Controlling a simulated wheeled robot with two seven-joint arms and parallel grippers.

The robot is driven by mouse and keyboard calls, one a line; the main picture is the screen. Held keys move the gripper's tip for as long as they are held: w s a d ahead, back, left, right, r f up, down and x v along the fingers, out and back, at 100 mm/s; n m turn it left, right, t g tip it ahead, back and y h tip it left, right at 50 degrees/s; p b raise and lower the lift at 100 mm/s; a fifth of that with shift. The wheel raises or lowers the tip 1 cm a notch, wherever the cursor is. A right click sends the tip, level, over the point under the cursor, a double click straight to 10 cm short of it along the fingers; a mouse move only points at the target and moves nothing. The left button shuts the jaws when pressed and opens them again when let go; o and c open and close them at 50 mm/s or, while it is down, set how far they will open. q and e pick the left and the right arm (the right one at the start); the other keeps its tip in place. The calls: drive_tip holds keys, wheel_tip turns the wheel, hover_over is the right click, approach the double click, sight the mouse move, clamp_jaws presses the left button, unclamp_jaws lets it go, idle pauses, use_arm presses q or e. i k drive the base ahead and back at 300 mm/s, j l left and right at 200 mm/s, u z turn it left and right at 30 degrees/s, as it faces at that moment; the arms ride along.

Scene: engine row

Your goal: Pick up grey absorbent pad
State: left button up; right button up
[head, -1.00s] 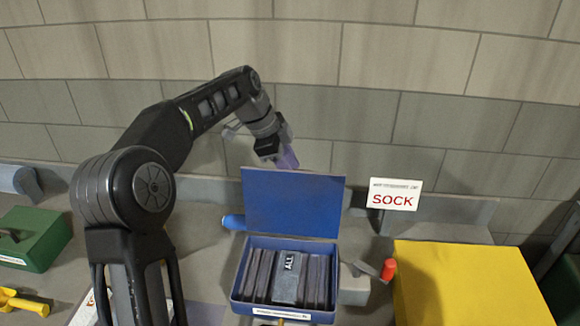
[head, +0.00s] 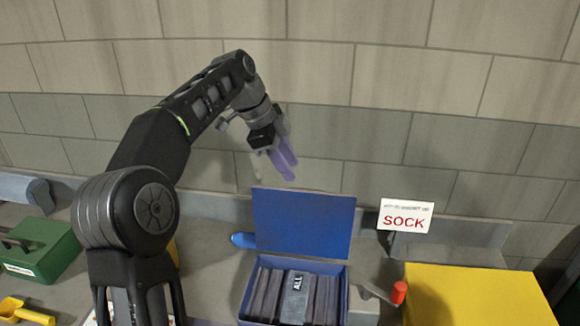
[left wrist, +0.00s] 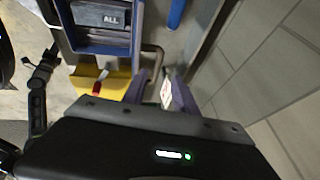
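Several dark grey pads stand packed side by side in an open blue box (head: 342,300). The middle grey absorbent pad (head: 296,295) carries a white "ALL" label. It also shows in the left wrist view (left wrist: 98,14), at the top. My left gripper (head: 283,160) has purple fingers and hangs in the air behind and above the raised blue lid (head: 303,222), clear of the pads. In the left wrist view its two fingers (left wrist: 160,88) stand apart with nothing held between them. My right gripper is not seen.
A yellow box (head: 480,295) stands to the right, with a red-ended handle (head: 399,292) beside it. A "SOCK" sign (head: 405,216) stands behind. A green case (head: 40,250) and yellow scoop (head: 22,312) lie left. A blue cylinder (head: 242,240) lies by the lid. A block wall closes the back.

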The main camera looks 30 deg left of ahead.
sight(292, 312)
drive_tip(key=k, duration=1.5)
